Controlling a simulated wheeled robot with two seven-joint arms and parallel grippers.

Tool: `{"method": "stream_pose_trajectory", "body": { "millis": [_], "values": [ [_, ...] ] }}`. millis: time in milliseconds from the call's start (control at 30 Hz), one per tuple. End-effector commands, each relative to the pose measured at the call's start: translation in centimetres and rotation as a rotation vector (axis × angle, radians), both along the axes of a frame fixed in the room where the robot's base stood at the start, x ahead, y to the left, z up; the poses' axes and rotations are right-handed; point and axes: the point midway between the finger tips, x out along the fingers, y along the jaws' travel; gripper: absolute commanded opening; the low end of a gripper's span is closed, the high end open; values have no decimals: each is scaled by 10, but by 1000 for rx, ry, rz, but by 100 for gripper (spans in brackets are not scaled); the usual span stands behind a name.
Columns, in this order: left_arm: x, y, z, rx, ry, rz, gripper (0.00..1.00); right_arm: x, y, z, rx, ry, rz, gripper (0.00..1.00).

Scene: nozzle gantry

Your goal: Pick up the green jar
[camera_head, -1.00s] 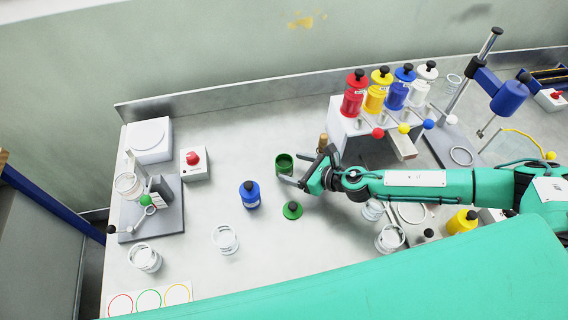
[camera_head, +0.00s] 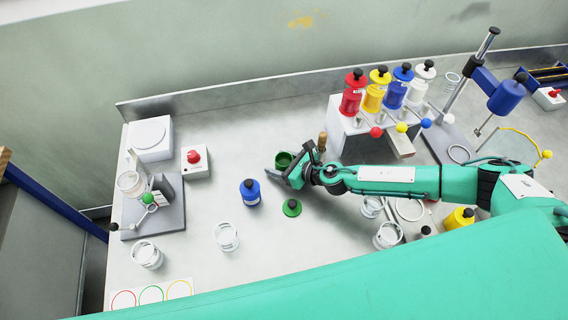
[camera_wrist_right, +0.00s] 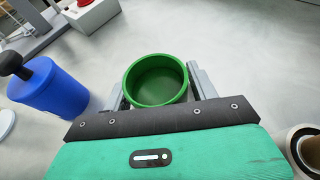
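The green jar (camera_head: 283,159) stands upright and open-topped on the bench, near its middle. In the right wrist view the jar (camera_wrist_right: 156,82) sits between the two grey fingers of my right gripper (camera_wrist_right: 158,88), which look open with one finger on each side of it. In the head view my right gripper (camera_head: 288,172) reaches the jar from the right and hides part of it. A green lid with a black knob (camera_head: 292,208) lies on the bench in front of the jar. My left gripper is not in view.
A blue bottle (camera_head: 250,193) stands left of the jar; it also shows in the wrist view (camera_wrist_right: 48,88). A white dispenser block (camera_head: 345,127) with several coloured bottles stands behind right. A red-button box (camera_head: 195,163) is at left. Glass jars stand in front.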

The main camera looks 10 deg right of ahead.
Motion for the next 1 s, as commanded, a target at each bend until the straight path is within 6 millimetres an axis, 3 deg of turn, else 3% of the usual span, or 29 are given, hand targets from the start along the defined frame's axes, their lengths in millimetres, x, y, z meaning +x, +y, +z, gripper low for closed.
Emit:
{"method": "stream_pose_trajectory", "body": {
  "millis": [33, 167, 467, 633, 767, 1000],
  "values": [
    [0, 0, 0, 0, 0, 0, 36, 0, 0, 0, 0, 0, 0, 48],
    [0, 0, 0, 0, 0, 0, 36, 0, 0, 0, 0, 0, 0, 23],
    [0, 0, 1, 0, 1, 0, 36, 0, 0, 2, 1, -1, 0, 22],
    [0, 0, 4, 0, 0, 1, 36, 1, 0, 13, 0, -3, 0, 22],
    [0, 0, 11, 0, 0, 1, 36, 1, -1, 33, -1, -3, 1, 22],
    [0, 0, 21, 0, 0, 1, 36, 1, 0, 94, 0, -5, 2, 22]
  ]
}}
